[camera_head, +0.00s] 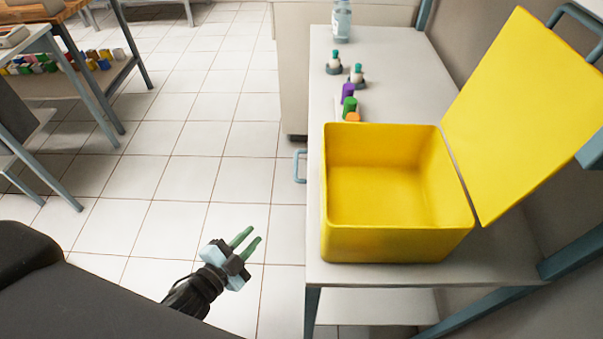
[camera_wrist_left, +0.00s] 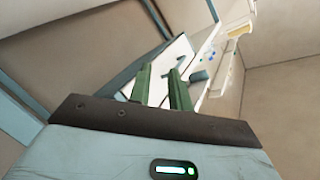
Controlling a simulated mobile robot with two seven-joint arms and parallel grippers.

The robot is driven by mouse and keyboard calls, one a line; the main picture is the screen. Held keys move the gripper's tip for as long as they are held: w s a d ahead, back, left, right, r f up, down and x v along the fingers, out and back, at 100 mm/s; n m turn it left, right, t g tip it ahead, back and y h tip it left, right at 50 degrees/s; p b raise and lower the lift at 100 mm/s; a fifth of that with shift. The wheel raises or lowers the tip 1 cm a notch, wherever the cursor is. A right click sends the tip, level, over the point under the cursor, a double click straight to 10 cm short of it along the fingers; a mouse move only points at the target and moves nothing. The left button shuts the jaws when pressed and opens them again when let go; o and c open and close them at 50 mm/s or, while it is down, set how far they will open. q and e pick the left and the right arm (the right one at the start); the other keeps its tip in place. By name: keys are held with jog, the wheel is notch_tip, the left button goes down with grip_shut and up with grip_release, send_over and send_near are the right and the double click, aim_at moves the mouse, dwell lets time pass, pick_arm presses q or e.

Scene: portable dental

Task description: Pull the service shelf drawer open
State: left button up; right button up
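The service shelf (camera_head: 385,70) is a pale-topped unit with blue-grey legs at the right in the head view. A light-blue bar handle (camera_head: 300,167) sticks out from its left side below the top; the drawer behind it is mostly hidden under the top. My left gripper (camera_head: 248,241) is over the floor, left of the shelf and nearer than the handle, apart from it. Its two green fingers are parted with nothing between them. In the left wrist view the fingers (camera_wrist_left: 160,88) show before a white panel with a grey bar on it. My right gripper is out of view.
An open yellow box (camera_head: 395,245) with its lid raised stands on the shelf top. Small coloured items and a bottle (camera_head: 341,20) stand behind it. A table (camera_head: 70,75) with coloured blocks is at the far left. Tiled floor between is clear.

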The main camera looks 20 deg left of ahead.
aim_at(296, 164)
pick_arm(q)
jog(key=shift+w+d+r+m+t+h+b, duration=0.3)
jog(key=shift+w+d+r+m+h+b, duration=0.9)
jog(key=shift+w, duration=2.25)
jog(key=shift+w+d+r+m+t+h+b, duration=0.3)
jog(key=shift+w+d+r+m+h+b, duration=0.35)
jog(key=shift+w+m+b, duration=2)
jog(key=shift+w+d+r+m+t+h+b, duration=0.25)
jog(key=shift+w+d+r+m+h, duration=0.65)
jog(key=shift+w, duration=3.35)
jog(key=shift+a+f+m, duration=0.1)
jog(key=shift+a+m, duration=0.15)
jog(key=shift+a, duration=0.05)
jog(key=shift+c, duration=0.3)
grip_shut()
